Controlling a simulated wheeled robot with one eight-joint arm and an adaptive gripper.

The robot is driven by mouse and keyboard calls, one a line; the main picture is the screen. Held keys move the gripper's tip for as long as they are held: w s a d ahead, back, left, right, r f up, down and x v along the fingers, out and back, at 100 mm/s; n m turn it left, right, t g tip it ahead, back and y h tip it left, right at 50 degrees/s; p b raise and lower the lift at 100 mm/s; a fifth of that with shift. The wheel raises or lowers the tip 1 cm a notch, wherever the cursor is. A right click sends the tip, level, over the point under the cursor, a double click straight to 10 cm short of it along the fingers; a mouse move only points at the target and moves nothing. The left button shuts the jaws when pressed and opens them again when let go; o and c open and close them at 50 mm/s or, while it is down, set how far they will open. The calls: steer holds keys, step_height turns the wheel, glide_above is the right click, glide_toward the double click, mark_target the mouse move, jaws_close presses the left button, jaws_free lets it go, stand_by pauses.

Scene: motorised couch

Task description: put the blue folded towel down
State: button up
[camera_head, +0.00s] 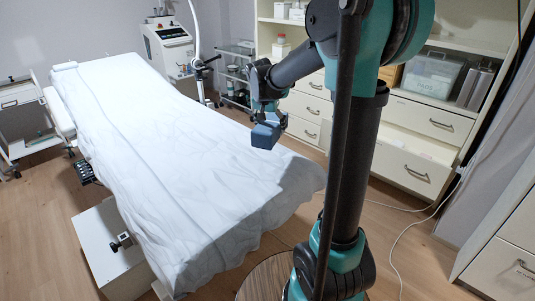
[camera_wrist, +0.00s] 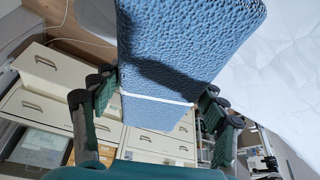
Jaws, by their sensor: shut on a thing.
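The blue folded towel (camera_head: 266,134) is held in my gripper (camera_head: 268,112), in the air at the right side of the couch in the head view. In the wrist view the towel (camera_wrist: 185,45) fills the upper middle, with a textured blue surface and a white line across it. My gripper's fingers (camera_wrist: 158,110) are on either side of the towel there, shut on it. The couch (camera_head: 170,160) is covered with a smooth white sheet and looks empty. I cannot tell how high the towel is above the sheet.
Cream drawers (camera_head: 415,165) and shelves stand behind my arm on the right. A white machine (camera_head: 170,50) and a small trolley (camera_head: 236,72) stand beyond the couch. A white side cart (camera_head: 25,125) is at left. Most of the couch top is free.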

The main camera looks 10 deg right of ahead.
step_height(320, 180, down, 13)
steer(key=shift+f, duration=0.1)
stand_by(0.4)
steer(key=shift+f, duration=0.1)
steer(key=o, duration=1.3)
steer(key=shift+c, duration=0.2)
steer(key=v, duration=1.2)
steer(key=s+d+f+n, duration=0.1)
steer(key=s+f+n, duration=0.1)
steer(key=s, duration=0.6)
steer(key=s+d+f+n+y, duration=0.1)
steer(key=s+d+f+n, duration=0.1)
steer(key=s+f, duration=0.3)
steer(key=s+d+f+n+y, duration=0.1)
steer(key=s+f, duration=0.3)
steer(key=s, duration=0.8)
steer(key=shift+d+f+n, duration=0.2)
steer(key=shift+d+n, duration=0.35)
steer(key=shift+n, duration=0.15)
steer(key=shift+w, duration=0.1)
